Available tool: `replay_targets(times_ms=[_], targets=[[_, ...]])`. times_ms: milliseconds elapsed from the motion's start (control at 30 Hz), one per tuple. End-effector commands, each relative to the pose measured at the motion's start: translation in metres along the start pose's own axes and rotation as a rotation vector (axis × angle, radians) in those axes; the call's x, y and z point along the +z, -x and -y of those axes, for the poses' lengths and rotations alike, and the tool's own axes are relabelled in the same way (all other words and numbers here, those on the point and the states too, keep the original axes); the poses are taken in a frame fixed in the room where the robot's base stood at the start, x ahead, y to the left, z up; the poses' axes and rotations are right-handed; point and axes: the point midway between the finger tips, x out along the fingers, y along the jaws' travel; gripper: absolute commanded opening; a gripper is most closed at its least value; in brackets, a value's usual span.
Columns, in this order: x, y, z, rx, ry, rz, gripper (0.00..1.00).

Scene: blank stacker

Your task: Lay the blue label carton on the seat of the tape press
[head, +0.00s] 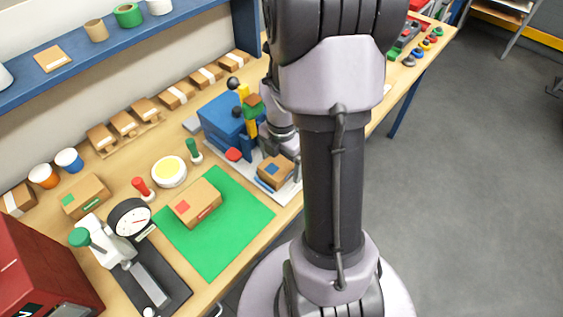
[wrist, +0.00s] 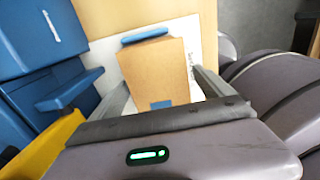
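The blue label carton (head: 284,174) is a small brown box with a blue patch, over the pale plate in front of the blue tape press (head: 222,119). In the wrist view the carton (wrist: 160,72) lies between my two fingers, above the pale plate (wrist: 120,62), and a blue strip (wrist: 146,36) shows at its far end. My gripper (wrist: 163,92) is open around the carton, with gaps showing beside it. In the head view my arm hides most of the gripper. I cannot tell whether the carton's underside touches the plate.
A red-marked carton (head: 195,203) lies on the green mat (head: 238,216). Several cartons line the back wall. A yellow part (wrist: 45,143) of the press is close to my gripper.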

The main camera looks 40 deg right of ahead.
Motion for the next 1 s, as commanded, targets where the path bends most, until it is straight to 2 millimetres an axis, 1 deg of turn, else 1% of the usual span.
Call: replay_targets(times_ms=[167,233,267,367,400,500,633,700,767,1000], targets=[[0.000,0.001,0.000,0.000,0.000,0.000,0.91],[0.000,0.009,0.000,0.001,0.000,0.001,0.91],[0.000,0.016,-0.001,0.001,-0.001,0.001,0.91],[0.001,0.045,-0.001,0.004,0.000,0.003,0.91],[0.001,0.058,-0.001,0.004,0.000,0.003,0.91],[0.001,0.086,-0.001,0.003,-0.001,0.002,0.91],[0.001,0.112,-0.001,0.002,0.000,0.002,0.91],[0.000,0.120,0.000,0.001,-0.001,0.001,0.91],[0.000,0.123,0.000,0.001,0.000,0.001,0.91],[0.000,0.123,0.000,0.000,0.000,0.000,0.91]])
